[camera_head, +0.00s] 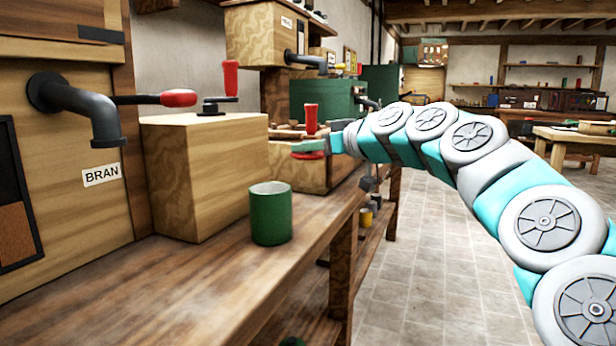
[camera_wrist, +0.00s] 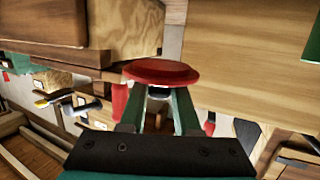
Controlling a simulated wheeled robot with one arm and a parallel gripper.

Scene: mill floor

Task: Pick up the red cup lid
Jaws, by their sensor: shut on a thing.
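The red cup lid (camera_wrist: 160,71) is a flat round disc held at the fingertips of my gripper (camera_wrist: 161,92) in the wrist view. In the head view the lid (camera_head: 307,155) is a small red edge under the green fingers of my gripper (camera_head: 312,147). My gripper is shut on the lid and holds it in the air near the wooden boxes behind the bench. The green cup (camera_head: 271,213) stands upright on the bench, in front and to the left of my gripper.
The wooden bench (camera_head: 190,300) runs along the left wall. A wooden box with a red-handled crank (camera_head: 204,180) stands behind the cup. A bin marked BRAN with a dark spout (camera_head: 95,115) is at left. The tiled floor (camera_head: 430,270) at right is open.

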